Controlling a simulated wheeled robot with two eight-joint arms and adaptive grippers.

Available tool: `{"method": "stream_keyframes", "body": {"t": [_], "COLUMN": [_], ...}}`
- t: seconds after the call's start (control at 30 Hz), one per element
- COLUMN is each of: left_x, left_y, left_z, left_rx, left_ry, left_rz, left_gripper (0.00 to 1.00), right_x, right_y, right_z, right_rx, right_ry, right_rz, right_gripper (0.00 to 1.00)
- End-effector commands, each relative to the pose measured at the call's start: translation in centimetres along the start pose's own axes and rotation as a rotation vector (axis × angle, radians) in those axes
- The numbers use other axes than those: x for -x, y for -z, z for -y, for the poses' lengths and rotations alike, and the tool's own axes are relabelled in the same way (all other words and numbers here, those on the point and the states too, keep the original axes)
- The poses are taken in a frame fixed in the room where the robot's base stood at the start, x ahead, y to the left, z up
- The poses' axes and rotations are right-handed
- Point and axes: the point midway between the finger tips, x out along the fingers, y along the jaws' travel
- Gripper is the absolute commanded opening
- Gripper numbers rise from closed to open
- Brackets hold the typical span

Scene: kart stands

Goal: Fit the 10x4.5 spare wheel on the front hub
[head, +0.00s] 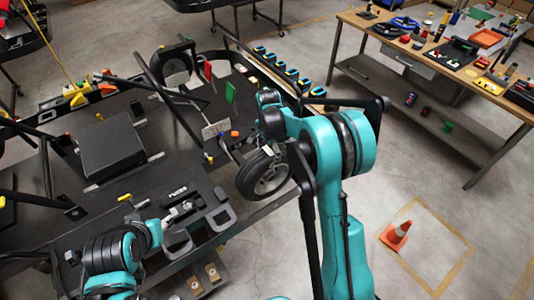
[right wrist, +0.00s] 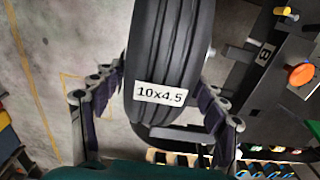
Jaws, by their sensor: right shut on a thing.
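The 10x4.5 spare wheel (head: 264,176) is a black tyre with a grey rim, and its label shows on the tread in the right wrist view (right wrist: 160,93). My right gripper (head: 268,150) is shut on it, with a finger on either side of the tyre. The wheel is upright beside the kart's front corner. In the right wrist view a silver stub (right wrist: 232,52), perhaps the front hub, shows just right of the tyre; I cannot tell whether they touch. My left gripper (head: 183,211) is low over the kart's near side, its jaws too small to read.
The kart (head: 110,146) with black bars fills the left. A wooden bench (head: 440,108) with tools stands at the back right.

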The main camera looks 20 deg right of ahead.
Motion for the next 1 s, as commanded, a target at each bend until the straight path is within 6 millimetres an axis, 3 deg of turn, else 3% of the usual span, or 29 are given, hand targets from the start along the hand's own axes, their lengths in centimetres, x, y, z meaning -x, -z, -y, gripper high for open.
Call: {"method": "stream_keyframes", "body": {"t": [1.0], "left_x": [-3.5], "left_y": [-2.5], "left_z": [0.0], "left_rx": [0.000], "left_ry": [0.000], "left_rz": [0.000], "left_gripper": [0.40], "right_x": [-8.3], "right_y": [-0.1], "right_z": [0.0], "right_rx": [0.000], "right_ry": [0.000], "right_rz": [0.002], "right_gripper": [0.13]}}
